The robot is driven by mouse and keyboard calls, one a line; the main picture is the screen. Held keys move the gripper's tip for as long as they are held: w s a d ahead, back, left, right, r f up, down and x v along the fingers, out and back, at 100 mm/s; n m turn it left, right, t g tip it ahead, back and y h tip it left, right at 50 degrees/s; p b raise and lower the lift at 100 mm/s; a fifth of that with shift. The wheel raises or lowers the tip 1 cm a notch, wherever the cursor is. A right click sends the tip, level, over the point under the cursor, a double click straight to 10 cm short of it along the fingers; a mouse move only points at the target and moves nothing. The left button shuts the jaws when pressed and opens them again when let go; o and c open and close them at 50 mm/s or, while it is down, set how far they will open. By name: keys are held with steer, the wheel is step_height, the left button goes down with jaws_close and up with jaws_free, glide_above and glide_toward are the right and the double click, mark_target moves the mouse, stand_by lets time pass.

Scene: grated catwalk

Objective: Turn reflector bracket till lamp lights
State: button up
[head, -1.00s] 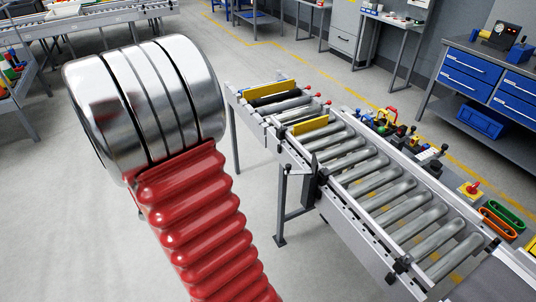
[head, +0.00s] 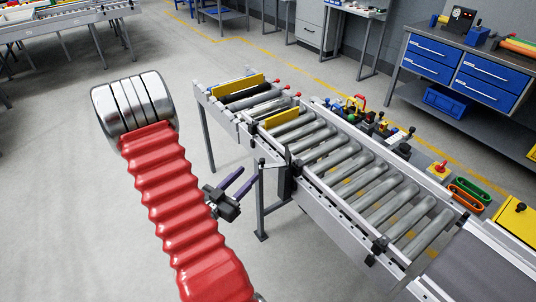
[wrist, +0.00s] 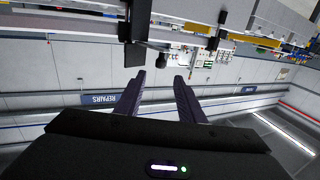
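My gripper (head: 246,178) has two dark purple fingers spread apart with nothing between them. It is beside the near side of the roller conveyor (head: 365,180), left of a dark upright fitting (head: 284,186) on the conveyor's side rail. A short arm with a small dark knob (head: 262,162) sticks out left from that fitting. In the wrist view my fingers (wrist: 158,85) point up toward a black block (wrist: 135,55) hanging from the conveyor side, apart from it. I cannot tell for certain which part is the reflector bracket. I cannot make out a lit lamp.
A conveyor leg (head: 262,210) stands close to my gripper. Yellow plates (head: 282,118) cross the conveyor's far end.

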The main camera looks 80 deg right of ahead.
steer(key=x, duration=1.4)
steer(key=shift+w, duration=0.15)
steer(key=shift+c, duration=0.4)
jaws_close()
stand_by(0.3)
